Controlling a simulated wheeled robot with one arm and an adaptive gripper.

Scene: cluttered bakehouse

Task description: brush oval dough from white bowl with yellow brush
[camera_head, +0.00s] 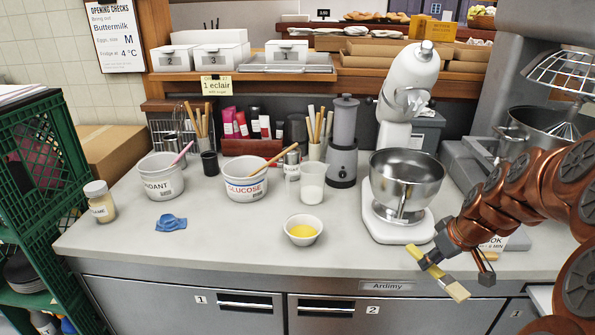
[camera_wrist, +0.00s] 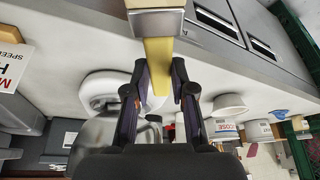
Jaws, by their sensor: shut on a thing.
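The yellow brush (camera_head: 431,267) is in my gripper (camera_head: 437,256), held over the counter's front edge at the right. Its pale bristles (camera_head: 457,291) point down and to the right. In the wrist view, the jaws (camera_wrist: 159,72) close on the yellow handle (camera_wrist: 157,55), and the metal ferrule (camera_wrist: 155,20) is at the top. The small white bowl (camera_head: 303,238) holds yellow liquid (camera_head: 302,230) and stands on the counter near its front, left of my gripper and apart from it. I cannot make out any oval dough in either view.
The stand mixer (camera_head: 400,232) with its steel bowl stands just left of my arm. The glucose tub (camera_head: 245,187), fondant tub (camera_head: 161,184), white cup (camera_head: 312,188) and blue cloth (camera_head: 170,223) are farther left. The front counter strip (camera_head: 230,245) is clear.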

